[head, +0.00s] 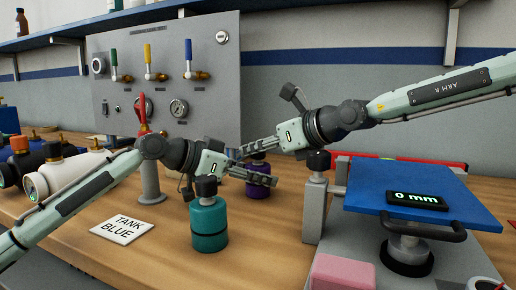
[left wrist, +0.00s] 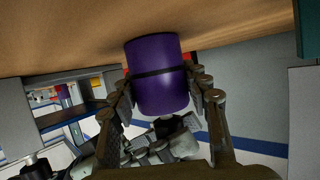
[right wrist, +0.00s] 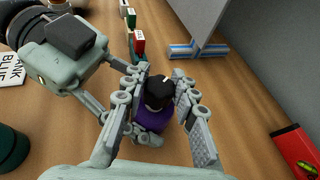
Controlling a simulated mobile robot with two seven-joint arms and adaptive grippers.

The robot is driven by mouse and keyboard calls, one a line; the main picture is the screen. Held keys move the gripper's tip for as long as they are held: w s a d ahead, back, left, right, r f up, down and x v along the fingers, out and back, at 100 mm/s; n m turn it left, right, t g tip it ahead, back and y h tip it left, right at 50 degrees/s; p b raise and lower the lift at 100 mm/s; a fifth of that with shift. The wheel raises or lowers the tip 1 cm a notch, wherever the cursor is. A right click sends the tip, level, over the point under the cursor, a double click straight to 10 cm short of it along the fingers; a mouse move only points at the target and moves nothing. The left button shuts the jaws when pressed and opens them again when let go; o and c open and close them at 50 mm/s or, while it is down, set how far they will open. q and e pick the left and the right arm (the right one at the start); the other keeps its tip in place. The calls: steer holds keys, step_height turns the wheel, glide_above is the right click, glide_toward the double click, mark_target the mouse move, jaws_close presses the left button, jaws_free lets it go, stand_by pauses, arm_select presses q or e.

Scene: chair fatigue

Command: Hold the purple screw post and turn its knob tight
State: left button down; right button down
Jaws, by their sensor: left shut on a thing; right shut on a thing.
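The purple screw post (head: 257,190) stands upright on the wooden table, partly hidden behind my left fingers in the head view. My left gripper (head: 258,176) is shut on its body from the side. In the left wrist view the purple post (left wrist: 160,85) appears inverted between the two fingers, with a dark band around it. My right gripper (head: 258,148) is above the post. In the right wrist view the black knob (right wrist: 160,92) sits between the right fingers, which are shut on it, with the purple body below. How tight the knob is cannot be seen.
A teal screw post (head: 208,228) with a black knob stands in front of my left gripper, close to it. The TANK BLUE card (head: 122,229) lies to the left. A blue-topped device reading 0 mm (head: 420,195) stands right. A grey valve panel (head: 165,85) is behind.

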steer(key=shift+s+f+m+t+h, duration=0.15)
steer(key=shift+s+m+t+h, duration=0.15)
steer(key=shift+m+h, duration=0.1)
steer(key=shift+w, duration=0.1)
steer(key=c, duration=1.2)
jaws_free()
steer(key=shift+w+d, duration=0.1)
steer(key=shift+d, duration=0.05)
steer(key=shift+r, duration=0.2)
step_height(320, 180, up, 10)
steer(key=shift+f, duration=0.1)
